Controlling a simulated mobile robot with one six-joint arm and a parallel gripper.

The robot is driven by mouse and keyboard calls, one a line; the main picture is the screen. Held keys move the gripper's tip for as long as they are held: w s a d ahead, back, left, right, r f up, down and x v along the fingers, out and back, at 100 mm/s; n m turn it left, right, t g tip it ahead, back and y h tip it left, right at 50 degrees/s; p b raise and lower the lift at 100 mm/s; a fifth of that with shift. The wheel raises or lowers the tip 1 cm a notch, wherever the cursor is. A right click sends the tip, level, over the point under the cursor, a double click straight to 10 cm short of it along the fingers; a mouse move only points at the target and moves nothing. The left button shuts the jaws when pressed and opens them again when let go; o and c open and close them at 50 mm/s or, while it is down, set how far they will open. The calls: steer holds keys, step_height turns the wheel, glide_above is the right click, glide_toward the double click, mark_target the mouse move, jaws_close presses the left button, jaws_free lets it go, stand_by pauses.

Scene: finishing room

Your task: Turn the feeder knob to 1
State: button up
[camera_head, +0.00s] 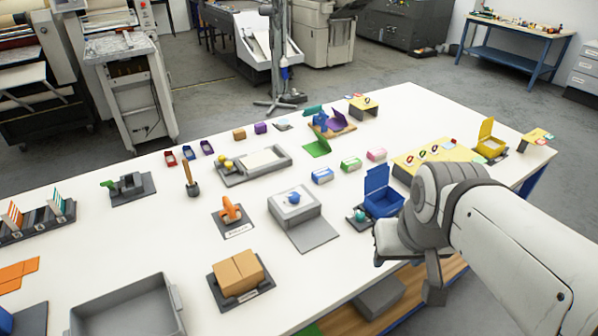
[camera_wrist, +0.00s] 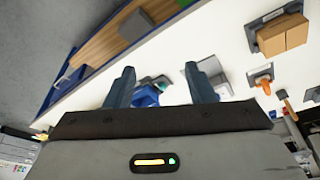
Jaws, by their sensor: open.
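A pale grey box-shaped device with a sloped tray (camera_head: 305,232) stands near the middle of the white table. A round blue knob (camera_head: 294,198) sits on its top; I take this as the feeder knob. Any numbers around it are too small to read. My gripper (camera_head: 408,262) is at the table's front edge, right of the device and apart from it. In the wrist view my gripper (camera_wrist: 162,82) is open, with nothing between its fingers. There the device (camera_wrist: 208,66) is partly hidden behind the right finger, and its knob cannot be made out.
A blue open-lidded box (camera_head: 384,203) stands between the device and my arm. Left of the device are an orange handle (camera_head: 231,211) on a plate and a cardboard box (camera_head: 239,273) on a dark base. Bare table lies around the device.

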steer(key=shift+o, duration=0.3)
steer(key=w+a+r+n+g, duration=0.1)
steer(key=w+a+n, duration=0.3)
steer(key=w, duration=0.7)
steer(key=shift+w+a+r+n+b, duration=0.2)
steer(key=shift+r+n+b, duration=0.3)
steer(key=shift+n, duration=0.2)
steer(key=n+g+b, duration=0.2)
steer(key=n, duration=1.2)
glide_above(294, 194)
steer(key=f, duration=1.2)
steer(key=shift+s+d, duration=0.2)
steer(key=shift+w+a+f, duration=0.15)
steer(key=shift+a+f, duration=0.05)
steer(key=shift+f, duration=0.1)
steer(key=shift+f+p, duration=0.3)
steer(key=shift+f, duration=0.05)
step_height(294, 194, down, 7)
steer(key=shift+p, duration=0.55)
